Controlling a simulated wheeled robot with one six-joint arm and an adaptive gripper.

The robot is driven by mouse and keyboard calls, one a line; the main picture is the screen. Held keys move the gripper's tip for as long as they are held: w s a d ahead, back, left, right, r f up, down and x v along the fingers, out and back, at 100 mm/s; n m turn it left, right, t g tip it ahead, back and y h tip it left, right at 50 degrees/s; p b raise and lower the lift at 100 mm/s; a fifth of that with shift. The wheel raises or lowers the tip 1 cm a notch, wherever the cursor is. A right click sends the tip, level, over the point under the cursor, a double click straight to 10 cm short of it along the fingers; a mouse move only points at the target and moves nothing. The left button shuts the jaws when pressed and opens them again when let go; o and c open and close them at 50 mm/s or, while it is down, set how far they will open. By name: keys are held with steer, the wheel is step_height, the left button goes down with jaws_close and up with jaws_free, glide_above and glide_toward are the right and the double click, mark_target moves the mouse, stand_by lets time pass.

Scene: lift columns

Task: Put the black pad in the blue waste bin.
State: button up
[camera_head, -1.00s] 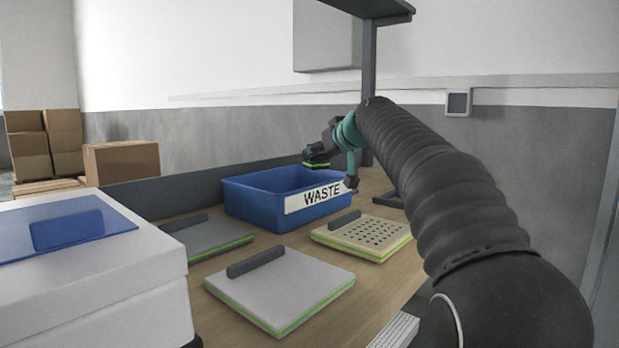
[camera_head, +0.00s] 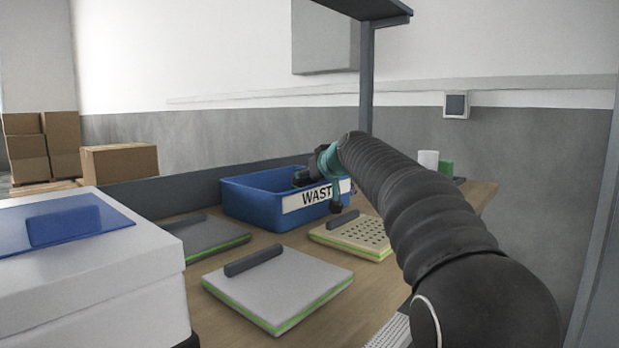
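The blue waste bin (camera_head: 255,207) stands at the back of the wooden table, with a white WASTE label on its front. The dark piece with a green edge that was at the gripper a second ago, likely the black pad, is not visible now.
A light grey pad (camera_head: 290,280), a dark grey pad (camera_head: 205,238) and a beige perforated pad (camera_head: 352,238) lie in front of the bin. A white box (camera_head: 100,290) stands at left. White (camera_head: 428,160) and green (camera_head: 445,168) items stand at the back right.

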steer(key=shift+f, duration=0.3)
steer(key=shift+f+b, duration=0.6)
steer(key=shift+b, duration=0.05)
steer(key=o, duration=1.1)
steer(key=shift+f, duration=0.15)
steer(key=shift+r+p, duration=0.65)
steer(key=shift+p, duration=0.05)
steer(key=shift+s+d+r, duration=0.1)
steer(key=shift+s+d, duration=0.05)
steer(key=shift+s, duration=0.2)
steer(key=b+v, duration=0.1)
steer(key=v, duration=0.6)
steer(key=shift+r, duration=0.4)
steer(key=shift+w, duration=0.15)
